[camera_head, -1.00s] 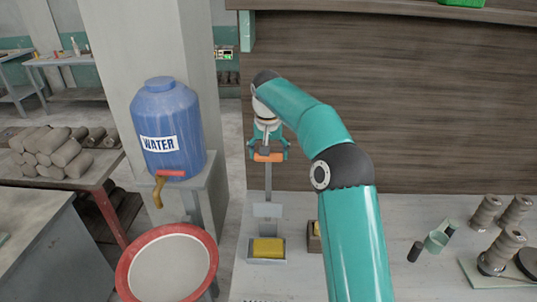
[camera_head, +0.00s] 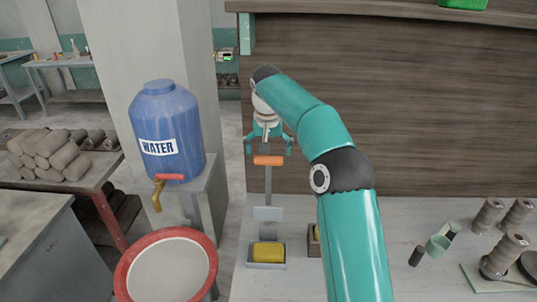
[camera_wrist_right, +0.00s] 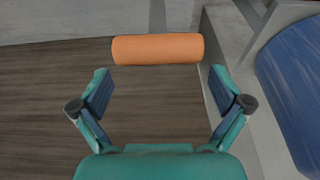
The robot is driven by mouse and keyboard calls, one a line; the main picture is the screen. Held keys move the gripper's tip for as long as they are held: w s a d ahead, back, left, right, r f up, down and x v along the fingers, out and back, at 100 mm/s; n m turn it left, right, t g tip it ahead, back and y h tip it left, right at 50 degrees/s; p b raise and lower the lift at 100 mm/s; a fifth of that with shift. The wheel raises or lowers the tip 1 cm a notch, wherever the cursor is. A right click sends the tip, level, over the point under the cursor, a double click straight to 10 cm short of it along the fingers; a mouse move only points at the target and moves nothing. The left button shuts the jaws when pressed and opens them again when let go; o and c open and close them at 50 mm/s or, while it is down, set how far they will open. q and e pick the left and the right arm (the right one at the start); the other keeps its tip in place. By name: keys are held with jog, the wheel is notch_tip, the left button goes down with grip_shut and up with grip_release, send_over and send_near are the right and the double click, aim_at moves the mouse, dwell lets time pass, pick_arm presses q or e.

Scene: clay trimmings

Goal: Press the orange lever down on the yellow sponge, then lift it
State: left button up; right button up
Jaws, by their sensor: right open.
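The orange lever (camera_head: 268,160) is the crossbar at the top of a grey upright press on the bench. The yellow sponge (camera_head: 268,252) lies in a grey tray at the foot of the press, below a grey plate (camera_head: 268,213). My right gripper (camera_head: 268,150) is open just above and behind the lever in the head view. In the right wrist view the lever (camera_wrist_right: 158,49) lies beyond the open fingertips, apart from them, with nothing between the fingers. My left gripper is not in view.
A blue water barrel (camera_head: 167,130) with a tap stands left of the press on a grey stand. A red-rimmed basin (camera_head: 130,262) is below it. A small brown box (camera_head: 313,240) sits right of the sponge.

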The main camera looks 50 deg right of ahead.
jog(key=v, duration=0.5)
jog(key=shift+a+r, duration=0.1)
jog(key=shift+r, duration=0.15)
jog(key=shift+s, duration=0.1)
